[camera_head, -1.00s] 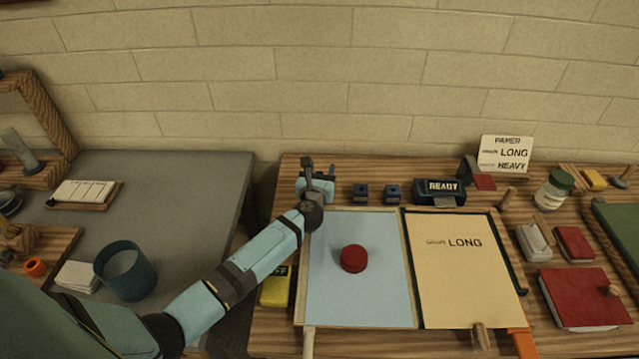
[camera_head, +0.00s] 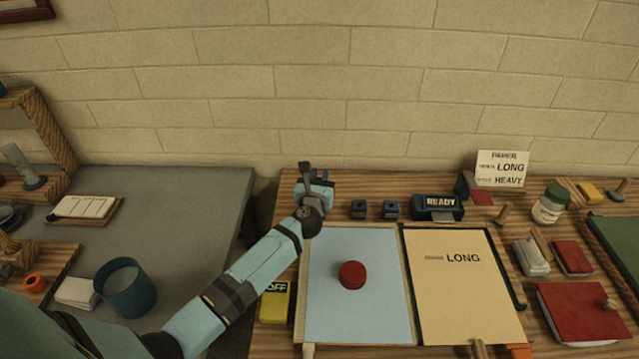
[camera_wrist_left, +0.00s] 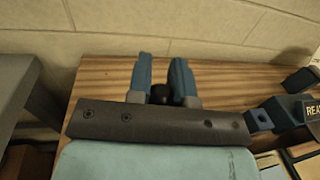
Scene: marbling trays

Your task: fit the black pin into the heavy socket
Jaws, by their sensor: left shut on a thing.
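My left gripper (camera_head: 318,186) is over the back left corner of the wooden bench, left of two small dark blue blocks with holes. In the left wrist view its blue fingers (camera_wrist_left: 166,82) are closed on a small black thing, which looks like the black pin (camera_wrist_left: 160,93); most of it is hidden. The blocks, a left one (camera_head: 358,209) and a right one (camera_head: 390,209), look like sockets; I cannot tell which is the heavy one. One block also shows in the left wrist view (camera_wrist_left: 258,120), right of the fingers and apart from them. My right gripper is out of view.
A READY box (camera_head: 437,208) stands right of the blocks. A card (camera_head: 502,168) reading LONG and HEAVY stands behind. In front lie a blue tray (camera_head: 325,315) with a red knob (camera_head: 352,274) and a cream LONG sheet (camera_head: 455,300). The wall (camera_head: 330,130) is close behind.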

